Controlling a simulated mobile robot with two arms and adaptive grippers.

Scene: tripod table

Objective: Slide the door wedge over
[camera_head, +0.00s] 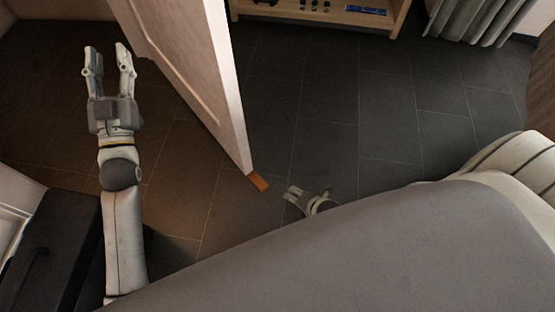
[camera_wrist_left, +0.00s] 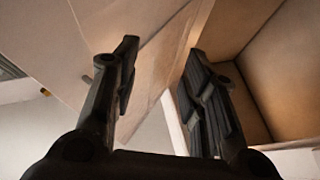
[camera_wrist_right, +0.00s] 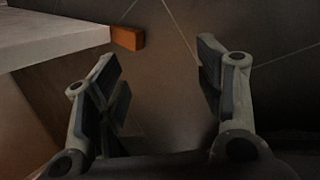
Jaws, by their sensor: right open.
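The door wedge (camera_head: 258,181) is a small orange-brown block on the dark tiled floor, at the bottom corner of the white door (camera_head: 205,75). In the right wrist view the wedge (camera_wrist_right: 127,38) lies at the end of the door's lower edge (camera_wrist_right: 50,42), beyond my left-hand finger. My right gripper (camera_head: 293,192) is low near the floor, a short way right of the wedge and apart from it. It is open and empty, as the right wrist view (camera_wrist_right: 160,65) shows. My left gripper (camera_head: 108,52) is raised left of the door, open and empty.
A wooden shelf unit (camera_head: 320,14) stands at the back. A grey curtain (camera_head: 480,18) hangs at the back right. A black box-like thing (camera_head: 60,250) is at the lower left. The tiled floor (camera_head: 385,110) right of the door is clear. My own arm covers the lower right.

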